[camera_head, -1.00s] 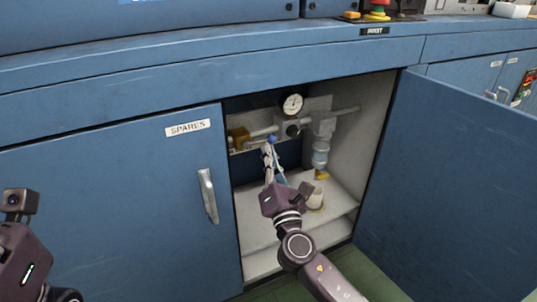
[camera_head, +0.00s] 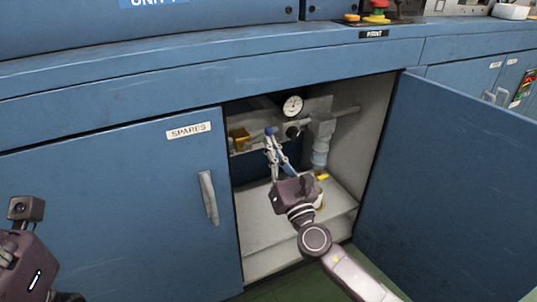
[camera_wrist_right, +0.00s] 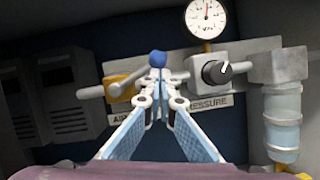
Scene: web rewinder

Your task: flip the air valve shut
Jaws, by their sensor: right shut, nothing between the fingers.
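The air valve has a yellow-brass body (camera_head: 240,140) on a pipe inside the open cabinet. It also shows in the wrist view (camera_wrist_right: 121,84). A grey lever appears to slope up and right from it to a blue knob (camera_head: 270,131), seen too in the wrist view (camera_wrist_right: 158,58). My right gripper (camera_head: 271,141) reaches in with its fingertips together and empty, just below the knob. In the wrist view its tips (camera_wrist_right: 158,76) overlap the lever's end; contact is unclear. My left gripper's housing (camera_head: 28,262) is at the left edge, its fingers hidden.
A pressure gauge (camera_head: 292,106), a black regulator knob (camera_wrist_right: 215,71) and a clear filter bowl (camera_wrist_right: 282,120) are right of the valve. The open door (camera_head: 445,180) bounds the right side; the closed SPARES door (camera_head: 110,215) bounds the left. The cabinet floor (camera_head: 270,232) is mostly clear.

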